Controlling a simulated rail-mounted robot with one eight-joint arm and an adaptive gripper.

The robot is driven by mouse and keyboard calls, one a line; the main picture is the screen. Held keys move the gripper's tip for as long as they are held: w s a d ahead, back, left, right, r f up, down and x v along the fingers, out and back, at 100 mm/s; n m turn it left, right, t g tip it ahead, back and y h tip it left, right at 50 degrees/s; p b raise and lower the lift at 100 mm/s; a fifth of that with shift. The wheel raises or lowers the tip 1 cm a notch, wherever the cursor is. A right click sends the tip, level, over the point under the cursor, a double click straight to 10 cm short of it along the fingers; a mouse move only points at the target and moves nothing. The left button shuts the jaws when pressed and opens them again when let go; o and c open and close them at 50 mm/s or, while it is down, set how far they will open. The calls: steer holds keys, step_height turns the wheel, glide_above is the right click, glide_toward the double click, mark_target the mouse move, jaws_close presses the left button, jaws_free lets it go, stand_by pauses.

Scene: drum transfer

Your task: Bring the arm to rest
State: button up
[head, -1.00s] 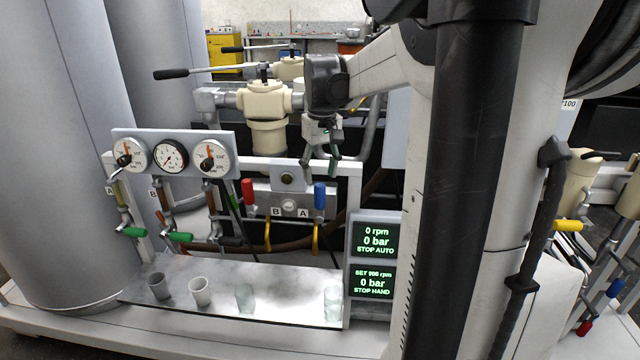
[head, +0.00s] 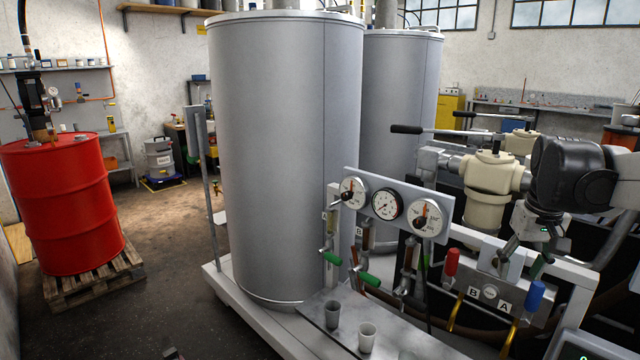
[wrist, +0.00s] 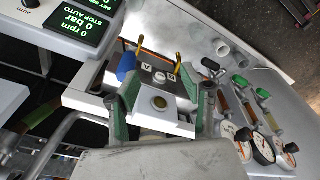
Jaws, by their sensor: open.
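My gripper (head: 526,254) hangs at the right of the head view, its fingers pointing down beside the small grey block with a round button (head: 499,262). In the wrist view my gripper (wrist: 161,108) shows two green-padded fingers spread apart. Nothing is held between them. Behind the gap lies the valve panel (wrist: 160,78) with its blue handle and yellow levers. I cannot tell from these views whether a finger touches the block.
A red drum (head: 66,205) stands on a wooden pallet (head: 95,280) at the left. Large grey tanks (head: 285,150) fill the middle. Gauges (head: 388,205), a red handle (head: 452,262) and a blue handle (head: 535,294) are near the gripper. Small cups (head: 366,337) stand below. Open floor lies between drum and tanks.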

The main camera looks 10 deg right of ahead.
steer(key=s+a+f+n+t, duration=0.1)
steer(key=s+a+f+t, duration=0.35)
steer(key=a, duration=0.85)
steer(key=s+a+f+n+t, duration=0.1)
steer(key=s+a+n, duration=0.1)
steer(key=s+a, duration=0.8)
step_height(320, 180, down, 10)
steer(key=w+a+b, duration=0.2)
steer(key=b, duration=0.8)
steer(key=shift+a+f+y+b, duration=0.2)
steer(key=shift+y+b, duration=0.1)
steer(key=shift+y, duration=0.1)
steer(key=shift+d, duration=0.1)
